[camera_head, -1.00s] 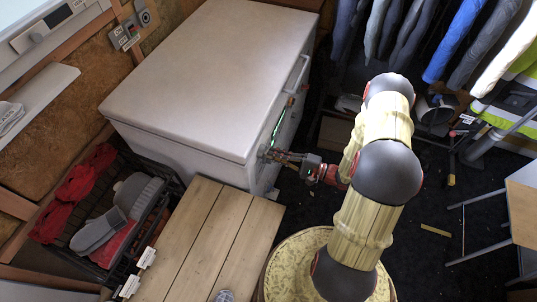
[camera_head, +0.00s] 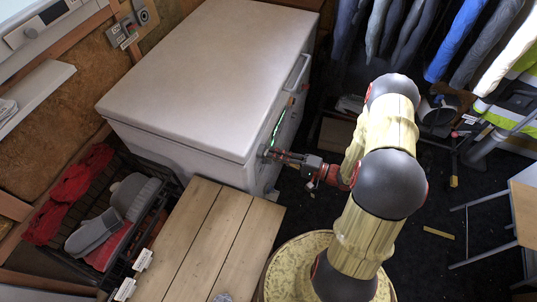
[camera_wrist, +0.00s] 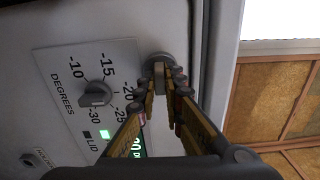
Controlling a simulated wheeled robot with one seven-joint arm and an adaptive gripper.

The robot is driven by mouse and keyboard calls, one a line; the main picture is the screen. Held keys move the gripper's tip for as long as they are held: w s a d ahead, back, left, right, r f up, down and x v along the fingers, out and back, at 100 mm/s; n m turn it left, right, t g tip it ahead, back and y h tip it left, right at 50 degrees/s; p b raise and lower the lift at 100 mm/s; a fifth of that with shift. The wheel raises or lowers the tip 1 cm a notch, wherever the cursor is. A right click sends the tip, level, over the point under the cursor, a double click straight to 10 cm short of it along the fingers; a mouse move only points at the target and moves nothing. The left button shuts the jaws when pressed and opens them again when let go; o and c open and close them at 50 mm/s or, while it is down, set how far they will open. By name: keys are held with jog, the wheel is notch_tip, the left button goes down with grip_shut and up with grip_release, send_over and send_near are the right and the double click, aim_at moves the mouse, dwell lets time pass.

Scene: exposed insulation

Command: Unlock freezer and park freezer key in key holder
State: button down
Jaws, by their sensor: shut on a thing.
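The white chest freezer (camera_head: 210,65) stands with its lid down. My gripper (camera_head: 270,153) is at the near end of its front face. In the wrist view, my gripper (camera_wrist: 167,78) has its fingertips closed together at the round metal lock (camera_wrist: 158,61), beside the temperature dial (camera_wrist: 97,94). The freezer key is mostly hidden between the fingertips, and I cannot make out how far it is turned. A green light (camera_wrist: 104,134) shows near the "LID" label.
A slatted wooden bench (camera_head: 205,240) stands close to the freezer's near end. A black crate with clothing (camera_head: 115,215) sits to its left. A grey panel (camera_head: 122,36) is on the wall at upper left. Clothes hang at upper right; dark floor lies right of the freezer.

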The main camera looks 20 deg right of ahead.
jog(key=shift+d+r, duration=0.1)
jog(key=shift+d, duration=0.05)
dwell(0.5)
jog(key=shift+s+d, duration=0.4)
jog(key=shift+s, duration=0.05)
dwell(0.6)
jog(key=shift+v, duration=1.4)
